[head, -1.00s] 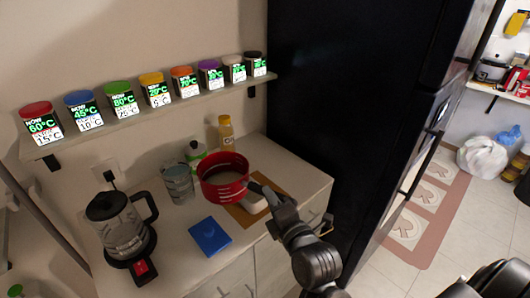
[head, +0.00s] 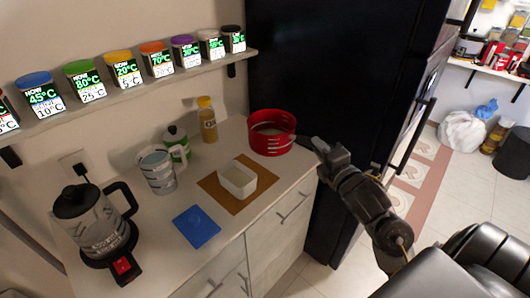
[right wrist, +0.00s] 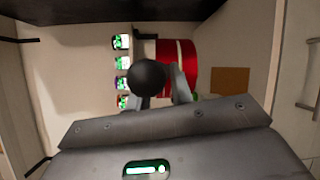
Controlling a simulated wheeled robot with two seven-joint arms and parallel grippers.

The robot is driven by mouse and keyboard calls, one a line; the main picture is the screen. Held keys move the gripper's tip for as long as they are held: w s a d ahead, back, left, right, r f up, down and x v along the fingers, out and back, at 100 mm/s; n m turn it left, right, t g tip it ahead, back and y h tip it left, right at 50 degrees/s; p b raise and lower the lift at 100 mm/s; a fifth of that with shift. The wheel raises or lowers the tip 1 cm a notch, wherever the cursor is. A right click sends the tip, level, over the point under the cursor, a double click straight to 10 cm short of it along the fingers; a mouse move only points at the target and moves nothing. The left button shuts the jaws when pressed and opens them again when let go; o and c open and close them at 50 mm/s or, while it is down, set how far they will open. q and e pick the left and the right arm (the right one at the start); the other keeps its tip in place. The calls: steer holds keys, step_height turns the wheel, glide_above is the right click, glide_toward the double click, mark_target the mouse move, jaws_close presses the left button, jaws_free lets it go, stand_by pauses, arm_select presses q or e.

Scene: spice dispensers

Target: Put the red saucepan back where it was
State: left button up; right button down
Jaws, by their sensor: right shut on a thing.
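The red saucepan (head: 262,143) is at the right end of the counter, close to the dark fridge. It looks about level; I cannot tell whether its base touches the counter. My right gripper (head: 318,146) is shut on its dark handle, to the right of the pan. In the right wrist view the saucepan (right wrist: 188,66) shows beyond my right gripper (right wrist: 160,98), whose fingers are on either side of the handle's round black end (right wrist: 147,77). My left gripper is not in view.
A brown mat (head: 212,187) bears a white dish (head: 238,180), left of the pan. A blue pad (head: 196,227), glass mug (head: 158,171), green-and-white bottle (head: 177,145), yellow bottle (head: 207,120) and kettle (head: 95,220) stand further left. The spice shelf (head: 150,88) is above; the fridge (head: 345,80) bounds the right.

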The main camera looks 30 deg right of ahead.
steer(key=w+d+f+p, duration=0.1)
steer(key=w+f, duration=0.3)
steer(key=w+d+f, duration=0.2)
steer(key=w+f, duration=0.2)
steer(key=w+d+f+p, duration=0.1)
steer(key=w+d+f, duration=0.1)
steer(key=w+f, duration=0.2)
steer(key=shift+w+f+p, duration=0.35)
steer(key=shift+w+f, duration=0.05)
steer(key=shift+w, duration=0.15)
steer(key=shift+d, duration=0.1)
steer(key=shift+f, duration=0.2)
steer(key=c, duration=1.6)
jaws_free()
steer(key=o, duration=0.4)
steer(key=shift+c, duration=0.2)
